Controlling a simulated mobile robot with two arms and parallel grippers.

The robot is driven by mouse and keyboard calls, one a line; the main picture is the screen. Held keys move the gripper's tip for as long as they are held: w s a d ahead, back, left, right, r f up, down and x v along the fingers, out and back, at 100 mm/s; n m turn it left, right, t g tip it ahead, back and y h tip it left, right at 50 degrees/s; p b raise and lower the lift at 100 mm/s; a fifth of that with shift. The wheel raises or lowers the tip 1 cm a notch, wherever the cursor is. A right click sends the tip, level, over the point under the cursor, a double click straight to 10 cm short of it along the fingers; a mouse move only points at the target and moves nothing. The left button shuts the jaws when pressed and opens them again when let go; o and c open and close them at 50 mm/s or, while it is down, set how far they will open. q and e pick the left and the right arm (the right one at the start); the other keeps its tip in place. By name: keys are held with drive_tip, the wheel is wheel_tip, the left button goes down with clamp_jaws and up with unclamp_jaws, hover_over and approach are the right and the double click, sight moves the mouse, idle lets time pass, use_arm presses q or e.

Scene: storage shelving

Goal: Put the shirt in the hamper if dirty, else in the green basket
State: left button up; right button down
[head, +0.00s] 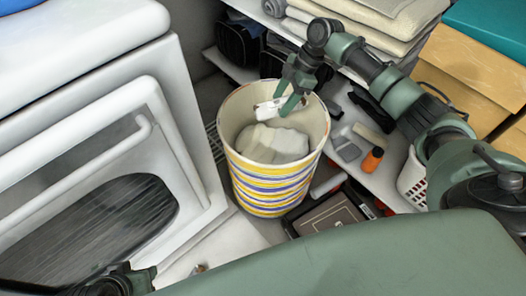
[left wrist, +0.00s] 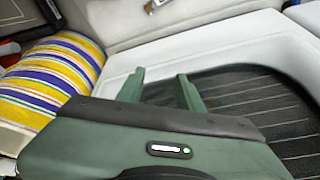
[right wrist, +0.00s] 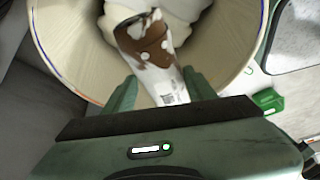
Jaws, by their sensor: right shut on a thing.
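The striped hamper (head: 270,190), yellow, white and blue, stands on the floor in the head view, with pale cloth (head: 270,145) inside. My right gripper (head: 283,104) is over its open mouth, shut on a small white bundle that I take to be the shirt (head: 268,110). In the right wrist view the shirt (right wrist: 152,58) is white with a large brown patch and hangs between the fingers above the hamper's opening (right wrist: 85,75). My left gripper (left wrist: 160,88) is open and empty beside the white appliance, near the hamper's striped side (left wrist: 50,80).
A white front-loading appliance (head: 95,130) stands left of the hamper. Shelving behind holds folded towels (head: 375,20) and cardboard boxes (head: 470,70). An orange bottle (head: 372,159) and a white basket (head: 411,180) are on the right. A dark framed box (head: 328,213) lies by the hamper's foot.

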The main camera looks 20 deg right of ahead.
drive_tip(key=shift+c, duration=2.1)
unclamp_jaws()
drive_tip(key=p+v, duration=0.1)
drive_tip(key=v, duration=0.5)
drive_tip(key=shift+d+r+p, duration=0.1)
drive_tip(key=shift+r+p, duration=0.2)
drive_tip(key=shift+p, duration=0.05)
drive_tip(key=shift+d+r, duration=0.25)
drive_tip(key=shift+r, duration=0.25)
use_arm(q)
drive_tip(key=shift+s+a+r+g, duration=0.15)
drive_tip(key=shift+s+r+g, duration=0.15)
drive_tip(key=shift+s+r, duration=0.35)
use_arm(e)
drive_tip(key=shift+s, duration=0.1)
